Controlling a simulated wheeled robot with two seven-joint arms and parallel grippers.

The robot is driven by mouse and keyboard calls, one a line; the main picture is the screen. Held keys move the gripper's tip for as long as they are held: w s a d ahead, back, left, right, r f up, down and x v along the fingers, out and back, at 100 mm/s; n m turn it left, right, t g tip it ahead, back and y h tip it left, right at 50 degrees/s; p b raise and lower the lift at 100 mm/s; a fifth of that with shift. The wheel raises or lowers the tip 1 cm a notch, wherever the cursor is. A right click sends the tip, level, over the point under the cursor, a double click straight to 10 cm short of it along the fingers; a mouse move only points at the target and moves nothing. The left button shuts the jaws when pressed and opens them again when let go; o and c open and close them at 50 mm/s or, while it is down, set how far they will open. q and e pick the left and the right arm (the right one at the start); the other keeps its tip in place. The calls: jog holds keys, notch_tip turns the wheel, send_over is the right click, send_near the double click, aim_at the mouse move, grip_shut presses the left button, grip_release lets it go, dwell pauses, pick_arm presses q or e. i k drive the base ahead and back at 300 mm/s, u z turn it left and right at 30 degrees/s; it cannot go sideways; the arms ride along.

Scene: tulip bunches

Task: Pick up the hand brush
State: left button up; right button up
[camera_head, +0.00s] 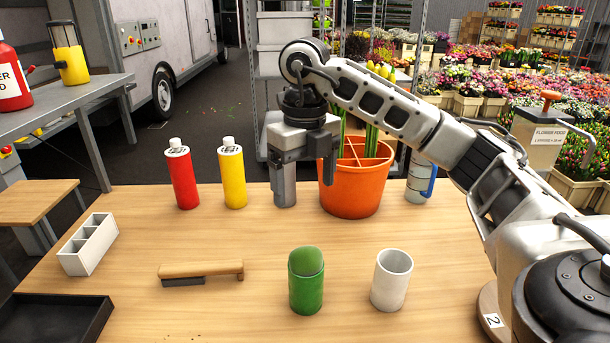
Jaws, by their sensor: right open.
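The hand brush (202,270) lies on the wooden table at the front left of centre. It has a tan wooden handle and a short dark bristle strip below its left part. My right gripper (306,180) points down at the back of the table, behind and to the right of the brush and well apart from it. Its two fingers are spread and one overlaps the orange pot in the picture. Nothing shows between them except background and part of the pot. My left gripper is not in view.
A divided orange pot (352,190) with green stems, a red bottle (183,178) and a yellow bottle (233,177) stand at the back. A green cup (306,281) and white cup (391,281) stand right of the brush. A white compartment box (88,247) and black tray (60,318) are left.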

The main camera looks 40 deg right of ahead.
aim_at(182, 273)
jog(key=k, duration=1)
